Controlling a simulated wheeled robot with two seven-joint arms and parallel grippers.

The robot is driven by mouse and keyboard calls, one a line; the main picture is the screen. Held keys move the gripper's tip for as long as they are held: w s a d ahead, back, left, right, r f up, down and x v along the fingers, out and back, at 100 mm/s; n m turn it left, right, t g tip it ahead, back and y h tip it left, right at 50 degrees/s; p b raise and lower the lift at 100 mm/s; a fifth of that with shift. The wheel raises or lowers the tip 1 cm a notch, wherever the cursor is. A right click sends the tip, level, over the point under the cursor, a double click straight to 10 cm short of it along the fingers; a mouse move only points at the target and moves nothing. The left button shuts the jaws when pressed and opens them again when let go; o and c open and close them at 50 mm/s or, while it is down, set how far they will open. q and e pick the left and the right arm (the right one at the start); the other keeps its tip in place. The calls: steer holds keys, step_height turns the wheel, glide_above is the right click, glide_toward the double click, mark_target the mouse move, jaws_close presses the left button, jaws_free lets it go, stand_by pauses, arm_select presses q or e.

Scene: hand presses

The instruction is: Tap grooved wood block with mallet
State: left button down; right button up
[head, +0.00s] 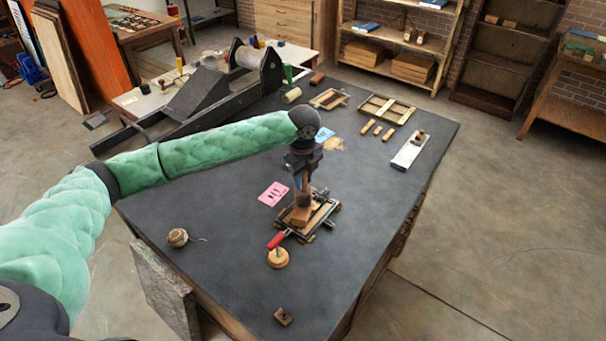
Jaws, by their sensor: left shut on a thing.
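My left gripper (304,166) hangs down over the middle of the dark table, shut on a mallet (304,198). The mallet points downward, its brown head low under the gripper. A wood block (299,217) sits just below the head, on a flat metal frame (322,217). I cannot make out its groove at this size. The head overlaps the block's upper edge in the picture; whether they touch, I cannot tell. The gripper and mallet hide part of the frame. My right gripper is not in view.
A red handle (276,240) sticks out at the frame's front left. A round wooden knob piece (278,258) stands close in front. A twine ball (178,237), a pink card (273,194) and a small brown block (283,316) lie around. The table's right front is clear.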

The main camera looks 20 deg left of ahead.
arm_select(q)
steer(key=shift+f, duration=0.3)
steer(key=shift+r+p, duration=1.1)
steer(key=shift+p, duration=0.05)
steer(key=shift+r, duration=0.45)
steer(key=shift+r, duration=1.5)
